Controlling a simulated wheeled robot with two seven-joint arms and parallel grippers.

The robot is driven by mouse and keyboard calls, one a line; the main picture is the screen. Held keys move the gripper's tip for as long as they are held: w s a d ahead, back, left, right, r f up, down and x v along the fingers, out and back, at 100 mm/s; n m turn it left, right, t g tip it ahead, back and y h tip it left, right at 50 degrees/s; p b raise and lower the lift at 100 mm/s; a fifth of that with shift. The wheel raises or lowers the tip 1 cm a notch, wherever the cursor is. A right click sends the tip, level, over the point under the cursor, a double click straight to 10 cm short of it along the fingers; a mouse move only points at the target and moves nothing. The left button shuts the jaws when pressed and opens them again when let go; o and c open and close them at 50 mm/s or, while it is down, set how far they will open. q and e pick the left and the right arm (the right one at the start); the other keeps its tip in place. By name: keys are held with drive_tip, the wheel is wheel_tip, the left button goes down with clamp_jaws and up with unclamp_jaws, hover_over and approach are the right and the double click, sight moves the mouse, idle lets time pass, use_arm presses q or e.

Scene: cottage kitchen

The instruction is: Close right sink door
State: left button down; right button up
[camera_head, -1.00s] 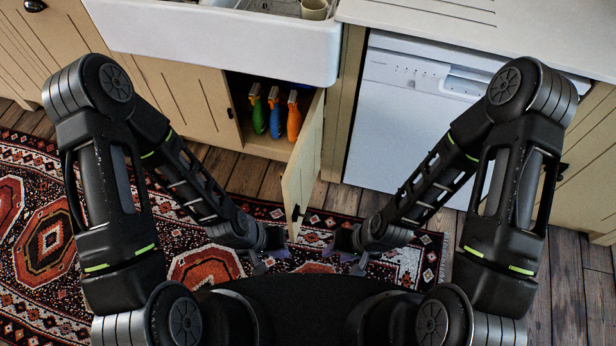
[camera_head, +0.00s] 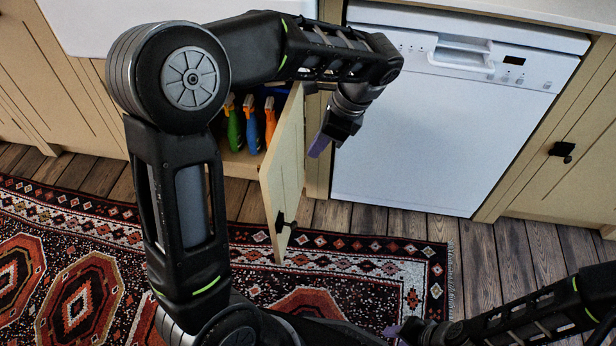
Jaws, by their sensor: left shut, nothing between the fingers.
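The right sink door (camera_head: 284,165) is a cream cabinet panel standing open, swung out from the cupboard under the white sink. Its dark handle (camera_head: 282,223) is low in the picture, near the free edge. My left arm reaches across above the door. My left gripper (camera_head: 319,149) is shut and empty to the right of the door, on its outer-face side, with a small gap showing between them. My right gripper (camera_head: 394,331) is low at the bottom edge, away from the door; whether its fingers are open is unclear.
Green, blue and orange bottles (camera_head: 252,130) stand inside the open cupboard. A white dishwasher (camera_head: 430,130) is right of the door. A patterned rug (camera_head: 350,265) covers the wooden floor in front. A closed cabinet with a black handle (camera_head: 562,151) is at the right.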

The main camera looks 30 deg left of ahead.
use_arm(q)
drive_tip(key=s+a+f+b, duration=0.2)
drive_tip(key=a+f+b, duration=0.1)
drive_tip(key=a+f, duration=0.4)
drive_tip(key=shift+b+x, duration=0.4)
drive_tip(key=shift+x, duration=0.85)
drive_tip(key=shift+s+d, duration=0.1)
drive_tip(key=shift+d, duration=0.05)
